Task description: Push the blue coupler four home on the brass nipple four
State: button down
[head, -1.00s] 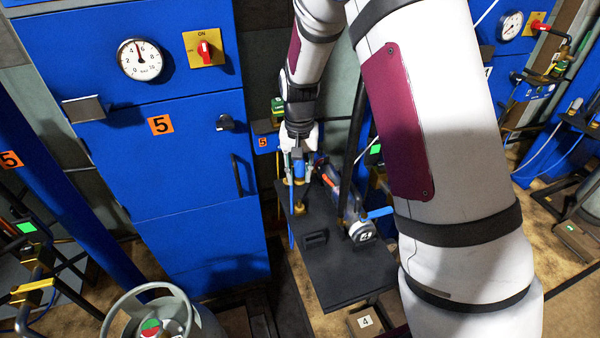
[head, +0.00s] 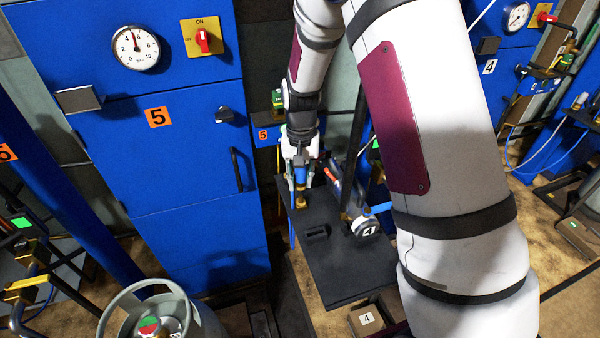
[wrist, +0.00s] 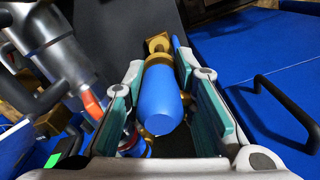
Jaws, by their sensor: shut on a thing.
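The blue coupler four (wrist: 160,100) is between the teal-padded fingers of my gripper (wrist: 162,78) in the wrist view, its rounded end toward the camera. My gripper (head: 300,176) is shut on it, and the coupler (head: 300,174) shows small in the head view. Brass parts line up past its far end, with a square brass block, apparently on the brass nipple four (wrist: 158,44), furthest out. Brass also shows just below the coupler in the head view (head: 301,204). I cannot tell whether a gap is left between coupler and nipple.
A blue cabinet (head: 190,190) with a black handle (head: 236,169) stands left.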

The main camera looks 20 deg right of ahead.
aim_at(301, 195)
jog(key=shift+f, duration=0.8)
jog(key=shift+f+b, duration=1.2)
jog(key=shift+f, duration=0.8)
dwell(1.2)
jog(key=c, duration=1.2)
grip_release()
jog(key=shift+c, duration=0.2)
notch_tip(301, 195, up, 12)
jog(key=shift+r, duration=0.1)
